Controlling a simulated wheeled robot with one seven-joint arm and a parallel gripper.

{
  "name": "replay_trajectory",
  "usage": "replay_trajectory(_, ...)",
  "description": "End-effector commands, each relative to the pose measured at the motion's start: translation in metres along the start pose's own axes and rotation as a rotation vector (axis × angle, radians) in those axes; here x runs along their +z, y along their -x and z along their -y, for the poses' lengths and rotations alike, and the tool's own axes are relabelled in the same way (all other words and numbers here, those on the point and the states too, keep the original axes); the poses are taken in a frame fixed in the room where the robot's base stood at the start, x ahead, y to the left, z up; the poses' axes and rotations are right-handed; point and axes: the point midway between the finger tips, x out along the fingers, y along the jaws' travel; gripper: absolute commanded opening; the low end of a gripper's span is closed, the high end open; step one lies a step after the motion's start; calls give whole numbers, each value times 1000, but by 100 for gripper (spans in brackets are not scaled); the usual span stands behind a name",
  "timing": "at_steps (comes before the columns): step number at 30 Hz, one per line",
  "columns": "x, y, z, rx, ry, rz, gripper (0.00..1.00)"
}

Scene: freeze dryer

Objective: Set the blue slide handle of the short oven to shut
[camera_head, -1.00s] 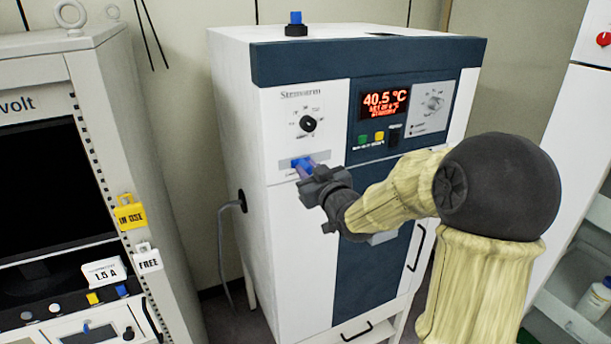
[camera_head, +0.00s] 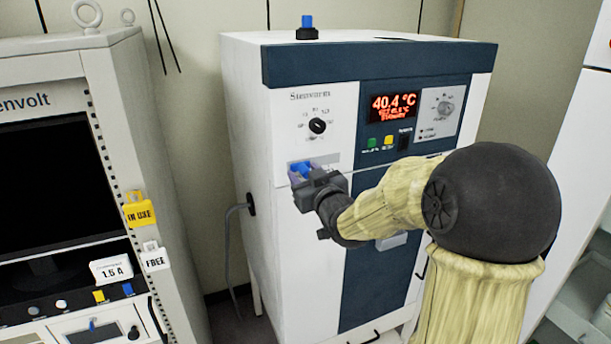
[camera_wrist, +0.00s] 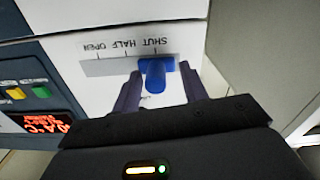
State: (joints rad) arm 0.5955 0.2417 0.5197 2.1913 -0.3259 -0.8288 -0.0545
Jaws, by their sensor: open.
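The short oven (camera_head: 300,235) is a white cabinet with dark blue panels. Its blue slide handle (camera_head: 301,168) sits toward the left end of a grey slot plate, partly hidden by my gripper (camera_head: 304,174). The wrist view is upside down. There the blue handle (camera_wrist: 156,76) lines up with the SHUT mark on the label plate (camera_wrist: 108,66), with HALF and OPEN to the left. My open gripper (camera_wrist: 161,82) has its fingers on either side of the handle. The left finger in the picture is close to the handle; I cannot tell if they touch.
A black dial (camera_head: 317,126) is above the handle, with a red display (camera_head: 393,106) and green and yellow buttons to its right. A grey rack cabinet (camera_head: 110,75) with IN USE and FREE tags stands left. A gap separates the two cabinets.

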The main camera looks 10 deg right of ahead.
Motion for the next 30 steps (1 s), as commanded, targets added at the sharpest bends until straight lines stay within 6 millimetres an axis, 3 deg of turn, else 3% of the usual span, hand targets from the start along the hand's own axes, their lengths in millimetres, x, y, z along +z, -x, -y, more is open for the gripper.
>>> replay_trajectory(5, 0, 3, -1, 2, 2, -1, 43)
replay_trajectory(11, 1, 22, 0, 2, 4, -1, 43)
replay_trajectory(30, 1, 119, 1, 1, 3, -2, 43)
